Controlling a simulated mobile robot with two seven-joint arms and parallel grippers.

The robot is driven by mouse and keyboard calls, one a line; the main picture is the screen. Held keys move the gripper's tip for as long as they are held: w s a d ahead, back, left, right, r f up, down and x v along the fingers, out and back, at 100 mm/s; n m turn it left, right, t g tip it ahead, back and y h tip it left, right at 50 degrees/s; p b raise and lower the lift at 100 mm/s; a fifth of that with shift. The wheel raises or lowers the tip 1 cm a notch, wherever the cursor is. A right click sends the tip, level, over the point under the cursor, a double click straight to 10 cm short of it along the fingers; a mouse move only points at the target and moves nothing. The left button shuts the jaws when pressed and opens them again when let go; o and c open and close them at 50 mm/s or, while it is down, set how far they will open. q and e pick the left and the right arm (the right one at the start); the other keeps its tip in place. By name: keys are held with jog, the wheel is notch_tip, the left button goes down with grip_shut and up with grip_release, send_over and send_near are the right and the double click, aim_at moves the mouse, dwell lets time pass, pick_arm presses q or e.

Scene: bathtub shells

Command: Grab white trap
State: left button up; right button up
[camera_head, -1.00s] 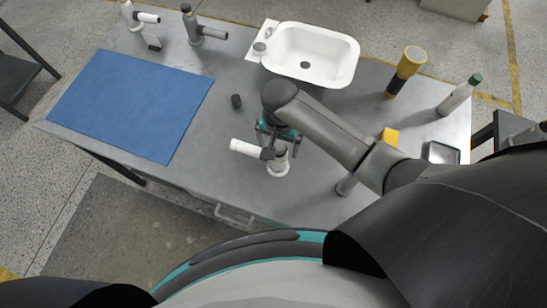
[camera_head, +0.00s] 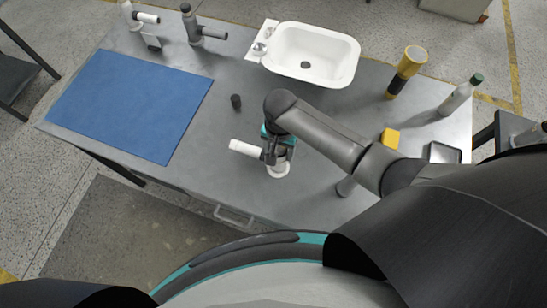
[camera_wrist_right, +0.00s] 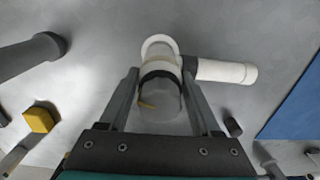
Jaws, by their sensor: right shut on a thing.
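The white trap (camera_head: 278,168) stands on the grey table near its front edge, with its white side pipe (camera_head: 243,148) pointing left. In the right wrist view the trap (camera_wrist_right: 159,48) shows a round white base, a dark collar and the side pipe (camera_wrist_right: 228,72) to the right. My right gripper (camera_head: 272,152) is shut on the trap, with one finger on each side of its body (camera_wrist_right: 158,86). The gripper and arm partly hide the trap in the head view. My left gripper is not in view.
A blue mat (camera_head: 130,105) covers the table's left part. A white basin (camera_head: 312,52) stands at the back. A small dark cylinder (camera_head: 236,101), a yellow block (camera_head: 390,138), a yellow-and-black bottle (camera_head: 406,70) and a green-capped bottle (camera_head: 460,95) stand around. Two fittings stand back left.

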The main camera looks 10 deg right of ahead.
grip_shut()
dwell(0.3)
jog(key=shift+r, duration=0.15)
